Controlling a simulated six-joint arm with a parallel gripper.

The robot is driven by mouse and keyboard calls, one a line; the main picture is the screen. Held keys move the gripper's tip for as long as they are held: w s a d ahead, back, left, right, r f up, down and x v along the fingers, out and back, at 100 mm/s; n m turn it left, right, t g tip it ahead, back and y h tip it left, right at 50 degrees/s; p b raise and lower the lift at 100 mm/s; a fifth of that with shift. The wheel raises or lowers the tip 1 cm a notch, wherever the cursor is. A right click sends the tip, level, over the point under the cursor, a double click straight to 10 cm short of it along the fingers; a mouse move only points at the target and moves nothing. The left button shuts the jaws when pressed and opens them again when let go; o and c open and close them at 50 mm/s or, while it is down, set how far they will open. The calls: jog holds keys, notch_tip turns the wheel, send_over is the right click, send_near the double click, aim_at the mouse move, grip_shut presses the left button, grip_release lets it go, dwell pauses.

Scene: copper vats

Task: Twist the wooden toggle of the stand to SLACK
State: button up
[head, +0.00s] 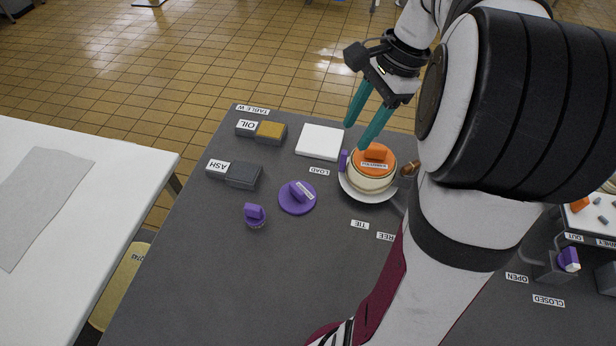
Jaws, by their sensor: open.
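My gripper (356,136) has two teal fingers, apart and empty, pointing down above the table near the far side of a round pot. The pot (370,182) is cream with an orange lid and orange handle, and stands on a white plate. A small brown, wood-coloured piece (408,168) shows at the pot's right, beside my arm; it may be the toggle, but its setting cannot be read. My arm hides much of the area around it. I see no SLACK label. Labels TIE (360,225) and one ending in "REE" (385,237) lie in front of the pot.
The dark table (190,270) also holds a purple lid (297,198), a purple knob (254,215), a white pad (320,142), and OIL (270,132) and ASH (243,175) blocks. A purple-topped switch (568,260) stands at right by OPEN and CLOSED labels. The front left of the table is clear.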

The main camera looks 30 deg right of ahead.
jog(key=s+a+n, duration=0.2)
jog(key=a, duration=0.4)
jog(key=s+a+f+n, duration=0.1)
jog(key=s+a+n, duration=0.1)
jog(key=a, duration=0.4)
jog(key=shift+s+a+f+h, duration=0.25)
jog(key=shift+a+f+h, duration=0.05)
jog(key=shift+o, duration=1.8)
jog(key=w+d+m, duration=0.1)
jog(key=d+m, duration=0.4)
jog(key=d, duration=0.2)
jog(key=shift+w+d+f+m+t, duration=0.2)
jog(key=shift+w+d+m+t, duration=0.1)
jog(key=shift+w+d+t, duration=0.1)
jog(key=s+d+f+m+t+h, duration=0.1)
jog(key=s+d+m, duration=0.2)
jog(key=d+m, duration=0.65)
jog(key=s+d+f+m+t+h, duration=0.15)
jog(key=s+d+m, duration=0.35)
jog(key=d, duration=0.7)
jog(key=shift+m, duration=0.35)
jog(key=x, duration=0.5)
jog(key=w+x, duration=0.1)
jog(key=x, duration=1)
jog(key=shift+w+d+r, duration=0.15)
jog(key=shift+r, duration=0.1)
jog(key=c, duration=1.1)
